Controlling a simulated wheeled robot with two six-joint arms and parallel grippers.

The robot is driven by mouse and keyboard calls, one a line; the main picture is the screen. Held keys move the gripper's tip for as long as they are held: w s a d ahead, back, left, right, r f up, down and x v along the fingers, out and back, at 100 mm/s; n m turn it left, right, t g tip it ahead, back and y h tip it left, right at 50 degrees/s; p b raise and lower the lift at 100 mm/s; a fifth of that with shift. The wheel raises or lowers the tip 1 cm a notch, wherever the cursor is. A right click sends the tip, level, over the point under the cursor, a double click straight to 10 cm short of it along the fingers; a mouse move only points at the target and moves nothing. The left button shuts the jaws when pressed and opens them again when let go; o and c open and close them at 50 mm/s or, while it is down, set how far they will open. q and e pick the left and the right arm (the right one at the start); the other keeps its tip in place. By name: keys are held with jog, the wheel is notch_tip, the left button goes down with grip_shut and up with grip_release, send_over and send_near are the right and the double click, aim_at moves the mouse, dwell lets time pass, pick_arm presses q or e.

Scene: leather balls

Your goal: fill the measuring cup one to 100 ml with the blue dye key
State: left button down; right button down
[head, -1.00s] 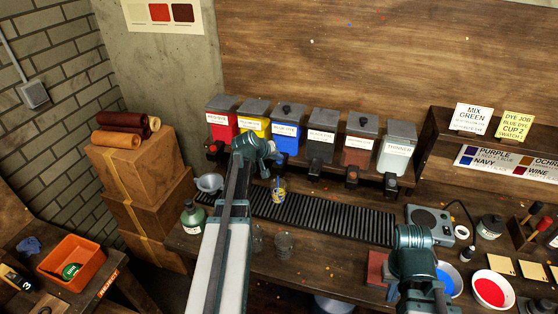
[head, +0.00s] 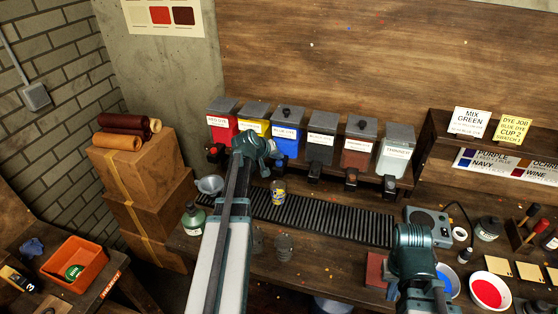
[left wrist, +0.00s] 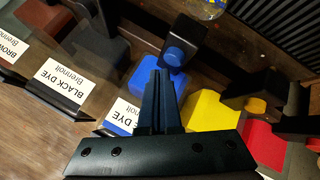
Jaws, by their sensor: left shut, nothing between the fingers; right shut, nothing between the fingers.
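The blue dye dispenser (head: 287,143) stands third from the left in the row. In the left wrist view, its black tap carries a round blue key (left wrist: 175,54). My left gripper (left wrist: 160,75) is shut and empty over the dispenser front, its tips close to the key; contact cannot be told. In the head view, my left gripper (head: 274,150) partly covers the dispenser. A clear cup with a yellow label (head: 278,190) stands on the ribbed mat below; its number and fill are too small to read. My right gripper (head: 420,285) is at the lower right, shut, its fingers mostly hidden.
Yellow (head: 255,122) and black (head: 321,148) dispensers flank the blue one closely. More clear cups (head: 284,245) stand in front of the ribbed mat (head: 335,221). A funnel (head: 210,184), green bottle (head: 193,217) and scale (head: 428,220) are nearby.

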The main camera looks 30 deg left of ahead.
aim_at(278, 167)
pick_arm(q)
jog(key=shift+r, duration=0.1)
notch_tip(278, 167, up, 5)
jog(key=p, duration=0.5)
dwell(0.3)
jog(key=shift+d, duration=0.1)
dwell(2.0)
jog(key=s+d+f+m+g+h+b, duration=0.1)
jog(key=s+d+f+m+g+b, duration=0.25)
jog(key=d, duration=0.75)
jog(key=s+d+f+m+g+h+b, duration=0.15)
jog(key=s+d+f, duration=0.35)
jog(key=d, duration=0.6)
jog(key=s+d+f+m+g+y+b, duration=0.2)
jog(key=s+d+f+m, duration=0.1)
jog(key=s+d, duration=0.4)
jog(key=s+d+f+m+g+y+b, duration=0.2)
jog(key=s+d+f, duration=0.3)
jog(key=s, duration=0.5)
jog(key=d+m+b, duration=0.1)
jog(key=d, duration=0.1)
jog(key=shift+s+d+f+m+g+y, duration=0.15)
jog(key=shift+s+d+m+g+y, duration=0.15)
jog(key=shift+s+d+m+y, duration=0.1)
